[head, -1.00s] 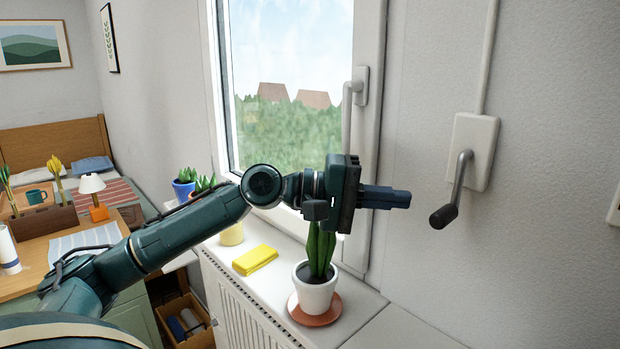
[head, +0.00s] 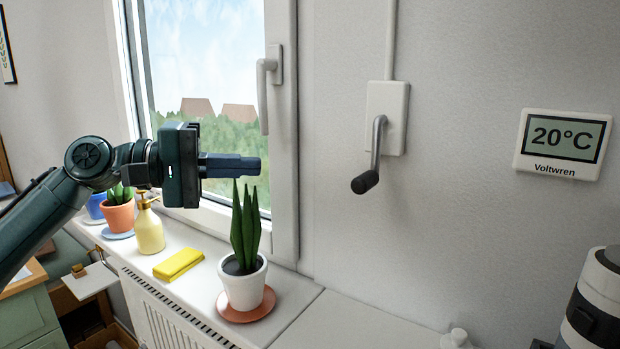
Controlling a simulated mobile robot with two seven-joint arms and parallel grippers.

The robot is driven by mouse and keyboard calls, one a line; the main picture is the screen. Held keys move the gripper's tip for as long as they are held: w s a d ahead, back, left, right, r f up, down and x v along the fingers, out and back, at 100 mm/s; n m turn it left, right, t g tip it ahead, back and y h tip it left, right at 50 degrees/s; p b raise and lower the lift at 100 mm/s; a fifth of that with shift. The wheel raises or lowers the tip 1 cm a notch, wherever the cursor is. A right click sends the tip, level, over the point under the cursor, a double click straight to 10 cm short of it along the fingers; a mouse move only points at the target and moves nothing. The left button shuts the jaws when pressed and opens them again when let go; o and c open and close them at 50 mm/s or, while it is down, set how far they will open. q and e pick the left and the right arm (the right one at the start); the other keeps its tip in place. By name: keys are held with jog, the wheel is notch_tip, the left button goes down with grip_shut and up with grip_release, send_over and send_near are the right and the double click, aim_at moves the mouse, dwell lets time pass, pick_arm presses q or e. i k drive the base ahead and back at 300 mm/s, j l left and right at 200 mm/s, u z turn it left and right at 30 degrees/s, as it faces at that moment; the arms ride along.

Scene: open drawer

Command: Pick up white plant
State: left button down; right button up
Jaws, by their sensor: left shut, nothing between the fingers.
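A plant with long upright green leaves stands in a white pot (head: 245,288) on a terracotta saucer (head: 236,316) on the windowsill. My left gripper (head: 258,167) is shut and empty. My right gripper is not in view.
A yellow sponge-like block (head: 178,264), a yellow spray bottle (head: 149,229) and an orange pot (head: 117,217) stand left of the plant. A crank handle (head: 370,160) sticks out from the wall. The sill right of the saucer is clear.

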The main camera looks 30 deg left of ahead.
aim_at(242, 273)
jog(key=k, duration=1)
